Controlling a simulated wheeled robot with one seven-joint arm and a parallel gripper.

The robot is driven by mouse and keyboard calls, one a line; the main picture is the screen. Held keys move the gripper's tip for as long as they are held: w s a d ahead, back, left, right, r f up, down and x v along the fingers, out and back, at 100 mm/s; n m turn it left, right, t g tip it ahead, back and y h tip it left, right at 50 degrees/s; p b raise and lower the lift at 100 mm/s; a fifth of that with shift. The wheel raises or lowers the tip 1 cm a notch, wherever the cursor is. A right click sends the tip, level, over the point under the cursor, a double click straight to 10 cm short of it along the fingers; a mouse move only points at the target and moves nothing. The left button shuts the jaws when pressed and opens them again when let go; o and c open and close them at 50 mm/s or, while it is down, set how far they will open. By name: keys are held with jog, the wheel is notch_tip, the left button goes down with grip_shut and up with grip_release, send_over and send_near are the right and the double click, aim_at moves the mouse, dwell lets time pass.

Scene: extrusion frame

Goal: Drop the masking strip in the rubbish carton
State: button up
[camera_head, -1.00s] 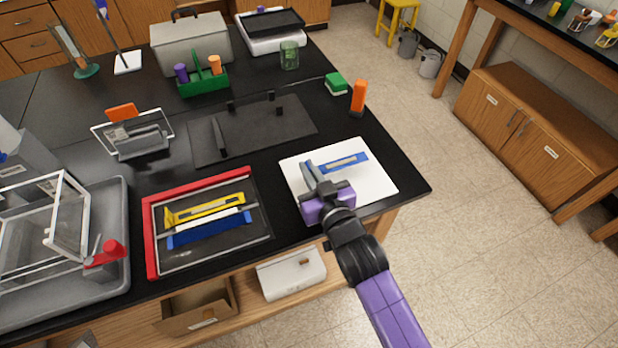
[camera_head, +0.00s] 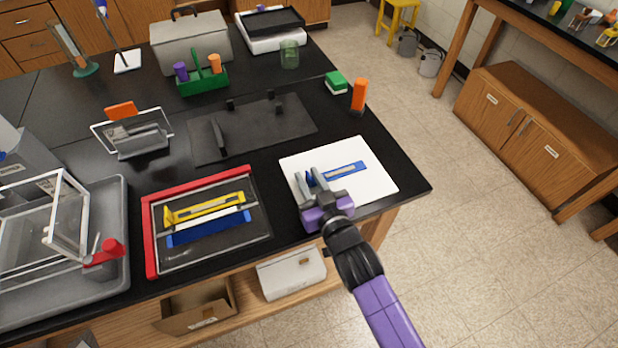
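A blue flat piece (camera_head: 357,166) with a pale tan strip (camera_head: 343,173) along its middle lies on a white board (camera_head: 371,189) at the bench's right front corner. The tan strip may be the masking strip; I cannot be sure. My gripper (camera_head: 309,175) is over the board's left part, with its two fingers apart and nothing seen between them. The right finger overlaps the blue piece's left end; I cannot tell if they touch. An open brown carton (camera_head: 200,306), perhaps the rubbish carton, sits on the shelf below the bench's front edge.
A red-edged tray (camera_head: 150,235) with yellow, white and blue strips is left of my gripper. A white box (camera_head: 292,273) stands beside the carton. An orange bottle (camera_head: 358,95) and a green block (camera_head: 336,82) stand behind the board. Floor at right is clear.

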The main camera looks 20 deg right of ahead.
jog(key=shift+r, duration=0.15)
jog(key=s, duration=0.4)
jog(key=s+r+b, duration=0.1)
jog(key=s, duration=0.3)
jog(key=s+b, duration=0.1)
jog(key=s, duration=0.3)
jog(key=shift+r, duration=0.4)
